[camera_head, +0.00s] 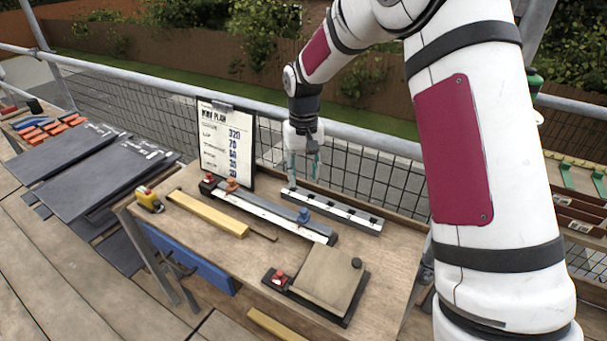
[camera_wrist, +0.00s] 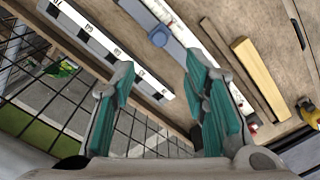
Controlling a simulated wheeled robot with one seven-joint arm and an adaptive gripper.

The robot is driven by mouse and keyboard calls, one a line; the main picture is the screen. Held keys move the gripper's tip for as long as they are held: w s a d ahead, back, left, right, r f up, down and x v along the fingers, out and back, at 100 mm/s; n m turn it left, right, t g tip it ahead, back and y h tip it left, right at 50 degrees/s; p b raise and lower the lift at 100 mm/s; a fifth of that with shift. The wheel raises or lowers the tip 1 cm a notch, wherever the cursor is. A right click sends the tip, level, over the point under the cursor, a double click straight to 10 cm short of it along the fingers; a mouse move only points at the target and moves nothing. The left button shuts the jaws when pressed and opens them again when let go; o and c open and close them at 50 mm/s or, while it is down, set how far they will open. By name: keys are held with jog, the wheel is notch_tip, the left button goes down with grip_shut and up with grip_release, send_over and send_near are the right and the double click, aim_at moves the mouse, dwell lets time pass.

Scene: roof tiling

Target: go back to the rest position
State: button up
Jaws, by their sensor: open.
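The knob also shows in the wrist view (camera_wrist: 159,36), beyond the gap between the fingers.
A clipboard plan (camera_head: 227,145) stands at the bench's back left. A yellow wooden strip (camera_head: 207,213), a yellow tape measure (camera_head: 149,199) and a wooden board (camera_head: 328,277) on a dark base lie on the bench. A mesh guardrail (camera_head: 370,165) runs close behind. Dark slates (camera_head: 105,175) lie left.

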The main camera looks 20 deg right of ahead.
jog(key=shift+r, duration=0.1)
jog(key=s+d+r+t, duration=0.2)
jog(key=s+r, duration=1.3)
jog(key=r, duration=0.1)
jog(key=s+r+t, duration=0.2)
jog(key=s, duration=1.7)
jog(key=shift+d+t, duration=0.4)
jog(key=shift+d, duration=0.05)
